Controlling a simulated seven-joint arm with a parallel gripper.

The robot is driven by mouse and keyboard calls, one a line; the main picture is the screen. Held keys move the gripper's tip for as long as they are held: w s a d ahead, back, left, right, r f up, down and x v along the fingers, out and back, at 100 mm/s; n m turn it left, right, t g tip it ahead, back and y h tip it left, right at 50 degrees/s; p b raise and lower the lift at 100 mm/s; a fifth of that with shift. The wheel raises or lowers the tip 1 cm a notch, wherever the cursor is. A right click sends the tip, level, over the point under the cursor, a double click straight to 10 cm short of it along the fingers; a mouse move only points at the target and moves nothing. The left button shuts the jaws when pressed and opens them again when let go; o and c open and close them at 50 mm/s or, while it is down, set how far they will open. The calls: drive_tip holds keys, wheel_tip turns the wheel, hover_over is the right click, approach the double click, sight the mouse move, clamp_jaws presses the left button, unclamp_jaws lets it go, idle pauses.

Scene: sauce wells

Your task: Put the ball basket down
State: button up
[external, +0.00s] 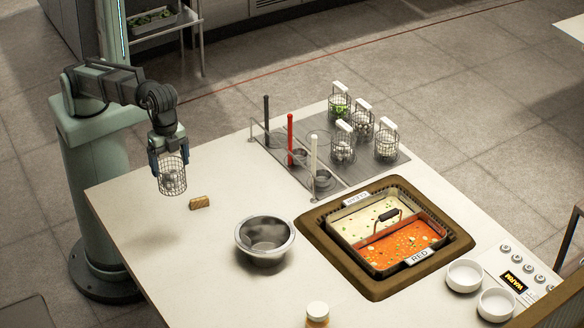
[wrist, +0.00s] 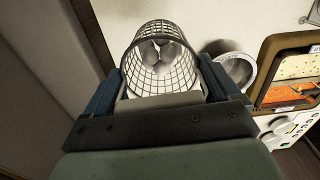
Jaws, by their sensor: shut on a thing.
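The ball basket (external: 172,178) is a wire mesh cylinder with pale balls inside. It hangs below my gripper (external: 168,148), which is shut on its handle. In the external view it is near the left edge of the counter; whether it touches the counter I cannot tell. In the wrist view the basket (wrist: 160,58) is between the two blue fingers of my gripper (wrist: 160,90), with pale balls at its bottom. The handle is mostly hidden by the gripper.
A metal bowl (external: 265,238) and a two-part sauce well (external: 385,238) stand further right. Several other wire baskets stand on the grey mat (external: 358,172) at the back. The front left counter is clear.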

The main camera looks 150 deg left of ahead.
sight(169, 189)
drive_tip(key=shift+s+d+f+m, duration=0.1)
drive_tip(key=shift+d+m, duration=0.05)
drive_tip(key=shift+d, duration=0.3)
drive_tip(key=shift+s+d+m, duration=0.1)
drive_tip(key=shift+d+m, duration=0.05)
drive_tip(key=shift+d, duration=0.3)
drive_tip(key=shift+w+a+f, duration=0.1)
drive_tip(key=shift+a+f, duration=0.05)
drive_tip(key=shift+f, duration=5.15)
drive_tip(key=shift+a+f, duration=0.1)
drive_tip(key=shift+f, duration=5.15)
drive_tip(key=o, duration=1.4)
drive_tip(key=shift+f, duration=0.15)
wheel_tip(169, 189, up, 12)
drive_tip(key=shift+r, duration=0.15)
